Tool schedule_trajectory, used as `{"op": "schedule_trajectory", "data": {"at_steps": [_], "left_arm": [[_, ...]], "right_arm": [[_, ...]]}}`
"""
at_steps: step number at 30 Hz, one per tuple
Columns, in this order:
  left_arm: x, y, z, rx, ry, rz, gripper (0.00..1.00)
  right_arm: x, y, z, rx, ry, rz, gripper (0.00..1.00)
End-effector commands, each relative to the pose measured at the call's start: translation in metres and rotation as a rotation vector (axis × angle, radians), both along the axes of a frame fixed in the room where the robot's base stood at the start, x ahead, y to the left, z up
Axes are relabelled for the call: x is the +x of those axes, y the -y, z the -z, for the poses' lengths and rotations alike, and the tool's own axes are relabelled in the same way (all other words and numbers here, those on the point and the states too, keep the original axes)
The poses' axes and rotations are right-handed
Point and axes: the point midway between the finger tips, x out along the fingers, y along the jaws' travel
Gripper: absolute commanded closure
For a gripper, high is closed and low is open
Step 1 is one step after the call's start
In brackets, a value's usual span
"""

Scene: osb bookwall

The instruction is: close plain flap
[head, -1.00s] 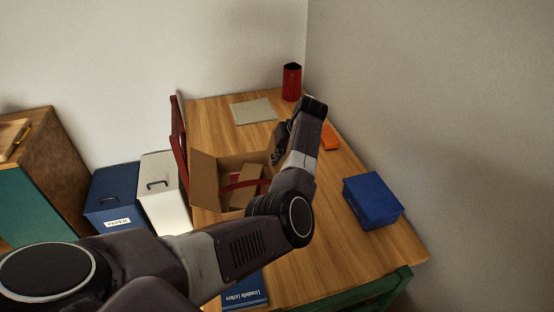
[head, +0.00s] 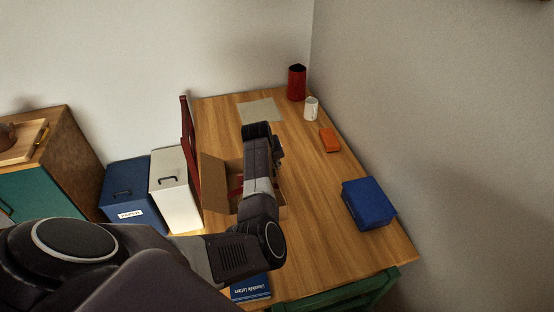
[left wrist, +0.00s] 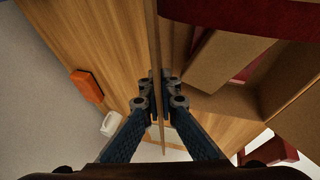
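An open brown cardboard box (head: 281,212) stands on the wooden table, partly hidden behind my left arm. One of its flaps (head: 213,181) stands up on the left side. In the left wrist view another flap (left wrist: 155,30) shows nearly edge-on as a thin brown strip. My left gripper (left wrist: 160,88) has its fingertips close together on both sides of this strip and looks shut on it. In the head view my left gripper (head: 278,149) is at the box's far right, and the flap there is hidden. My right gripper is not in view.
A blue box (head: 368,203), an orange object (head: 329,139), a white cup (head: 311,109), a red canister (head: 297,83) and a grey sheet (head: 259,111) are on the table. A red chair (head: 189,150) stands left, a green one (head: 345,293) in front. The table's right side is mostly clear.

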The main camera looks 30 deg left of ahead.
Motion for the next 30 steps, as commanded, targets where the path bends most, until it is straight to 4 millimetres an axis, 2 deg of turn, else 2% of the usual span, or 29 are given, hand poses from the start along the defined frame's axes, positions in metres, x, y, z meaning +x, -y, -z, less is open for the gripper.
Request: {"op": "schedule_trajectory", "data": {"at_steps": [6,20,26,30], "left_arm": [[-0.0023,-0.0027,0.0003,-0.042,0.044,-0.001,1.00],[-0.0019,-0.0023,0.0013,-0.055,0.057,0.000,1.00],[-0.0020,-0.0022,0.0013,-0.055,0.057,0.000,0.80],[-0.0020,-0.0021,0.0015,-0.055,0.055,0.000,0.80]], "right_arm": [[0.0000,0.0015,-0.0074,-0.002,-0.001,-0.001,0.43],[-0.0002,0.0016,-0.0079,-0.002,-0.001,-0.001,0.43],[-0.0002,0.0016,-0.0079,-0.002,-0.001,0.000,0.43],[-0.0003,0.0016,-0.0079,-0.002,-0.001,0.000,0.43]]}}
